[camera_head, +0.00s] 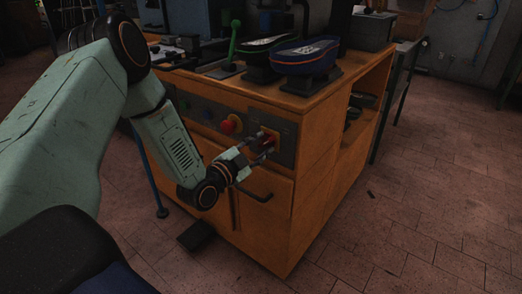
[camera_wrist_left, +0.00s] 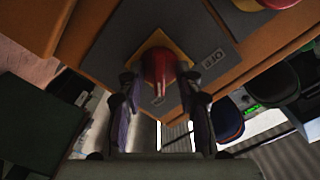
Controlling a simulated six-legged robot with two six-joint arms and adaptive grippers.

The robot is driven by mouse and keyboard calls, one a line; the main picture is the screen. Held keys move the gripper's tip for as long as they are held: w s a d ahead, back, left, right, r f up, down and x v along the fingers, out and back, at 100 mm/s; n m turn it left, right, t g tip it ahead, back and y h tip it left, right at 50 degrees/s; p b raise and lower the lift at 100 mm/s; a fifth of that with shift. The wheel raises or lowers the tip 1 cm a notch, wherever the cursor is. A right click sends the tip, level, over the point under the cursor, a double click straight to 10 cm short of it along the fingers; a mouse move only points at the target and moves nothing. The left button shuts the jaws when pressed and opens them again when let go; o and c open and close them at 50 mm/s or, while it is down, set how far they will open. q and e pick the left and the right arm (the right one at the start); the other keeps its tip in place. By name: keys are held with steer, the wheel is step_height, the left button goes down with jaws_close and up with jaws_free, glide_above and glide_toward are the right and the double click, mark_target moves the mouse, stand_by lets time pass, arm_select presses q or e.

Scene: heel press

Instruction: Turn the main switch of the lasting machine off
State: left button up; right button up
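The main switch is a red handle (camera_wrist_left: 160,68) on a yellow plate (camera_wrist_left: 183,45), set in a dark grey panel on the orange lasting machine (camera_head: 312,150). In the head view the switch (camera_head: 269,141) sits near the panel's right end, partly hidden by my fingers. My left gripper (camera_head: 258,147) reaches it from the front. In the left wrist view its two fingers (camera_wrist_left: 158,78) stand open on either side of the red handle, with a small gap at the left; contact at the right is unclear. The handle points along the gripper. My right gripper is not in view.
A red mushroom button (camera_head: 229,125) sits left of the switch, with small buttons further left. A bar handle (camera_head: 257,196) juts out below my gripper. Shoe forms (camera_head: 304,56) and a green lever (camera_head: 233,43) stand on top. A pedal (camera_head: 197,236) lies on the tiled floor.

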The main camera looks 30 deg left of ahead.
arm_select(q)
steer(key=shift+w+d, duration=0.1)
steer(key=shift+w, duration=0.15)
steer(key=shift+c, duration=0.3)
jaws_close()
